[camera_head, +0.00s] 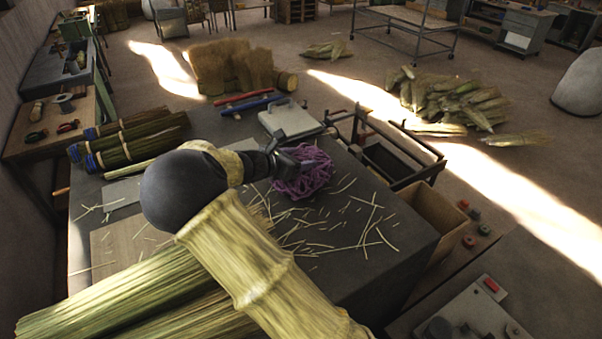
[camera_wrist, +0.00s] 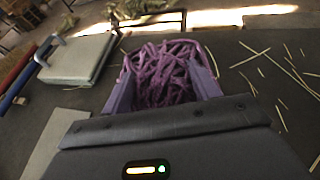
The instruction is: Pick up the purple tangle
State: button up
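The purple tangle (camera_head: 308,172) is a loose heap of purple strands on the dark worktable (camera_head: 390,262), right of its middle. In the wrist view the tangle (camera_wrist: 163,75) fills the space between my two fingers. My gripper (camera_head: 296,162) is low over the table at the tangle's left side in the head view. In the wrist view my gripper (camera_wrist: 163,82) is open, with one finger on each side of the tangle. The fingertips are partly hidden among the strands, and firm contact cannot be made out.
Loose straw pieces (camera_head: 345,222) lie around the tangle. A pale flat-topped box (camera_head: 289,119) stands behind it, with red and blue rods (camera_head: 250,104) to its left. Tied straw bundles (camera_head: 130,138) lie at the left. A cardboard box (camera_head: 440,218) stands beyond the right edge.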

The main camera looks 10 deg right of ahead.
jog(key=shift+a, duration=0.1)
jog(key=c, duration=0.6)
jog(key=shift+o, duration=0.2)
jog(key=shift+r, duration=0.1)
notch_tip(320, 180, up, 10)
jog(key=b, duration=0.3)
